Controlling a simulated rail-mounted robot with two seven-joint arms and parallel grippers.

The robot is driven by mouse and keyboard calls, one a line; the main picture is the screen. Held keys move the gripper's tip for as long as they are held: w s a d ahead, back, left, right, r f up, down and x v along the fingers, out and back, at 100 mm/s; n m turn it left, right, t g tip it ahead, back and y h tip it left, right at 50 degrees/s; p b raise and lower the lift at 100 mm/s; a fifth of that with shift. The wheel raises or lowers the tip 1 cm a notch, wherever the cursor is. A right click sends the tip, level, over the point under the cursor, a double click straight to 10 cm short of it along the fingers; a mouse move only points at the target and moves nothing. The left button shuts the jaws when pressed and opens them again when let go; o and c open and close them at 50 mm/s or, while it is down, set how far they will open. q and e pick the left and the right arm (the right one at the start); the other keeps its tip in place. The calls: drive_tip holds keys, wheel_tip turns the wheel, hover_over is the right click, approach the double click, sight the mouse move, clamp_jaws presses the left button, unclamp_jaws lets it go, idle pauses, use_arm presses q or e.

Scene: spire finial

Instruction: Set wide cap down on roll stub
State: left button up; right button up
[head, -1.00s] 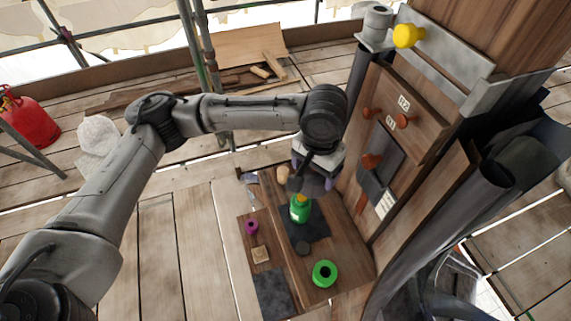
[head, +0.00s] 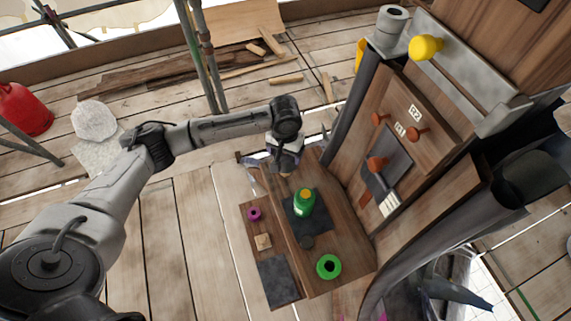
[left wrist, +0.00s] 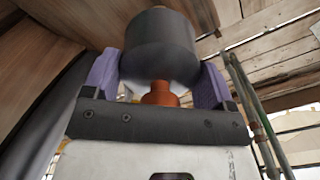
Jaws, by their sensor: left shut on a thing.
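My left gripper (head: 286,170) points down over the far end of the wooden bench (head: 318,278), behind the green bottle-like piece (head: 304,204) with a yellow-orange top. In the left wrist view its purple fingers (left wrist: 158,88) are shut on a wide dark grey cylinder (left wrist: 160,48), which I take for the wide cap. An orange-brown knob (left wrist: 159,94) shows between it and the palm, and a small orange tip beyond it. My right gripper is not seen.
A green ring (head: 328,266), a dark disc (head: 306,242), a magenta ring (head: 254,214) and a tan block (head: 263,241) lie near the bottle. A panel with orange pegs (head: 377,163) rises at the right. A grey cylinder (head: 391,22) and yellow knob (head: 426,47) stand above it.

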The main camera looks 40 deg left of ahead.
sight(286, 163)
use_arm(q)
wheel_tip(286, 163, down, 6)
drive_tip(key=shift+r+b, duration=0.15)
drive_tip(key=shift+b, duration=0.5)
drive_tip(key=o, duration=1.1)
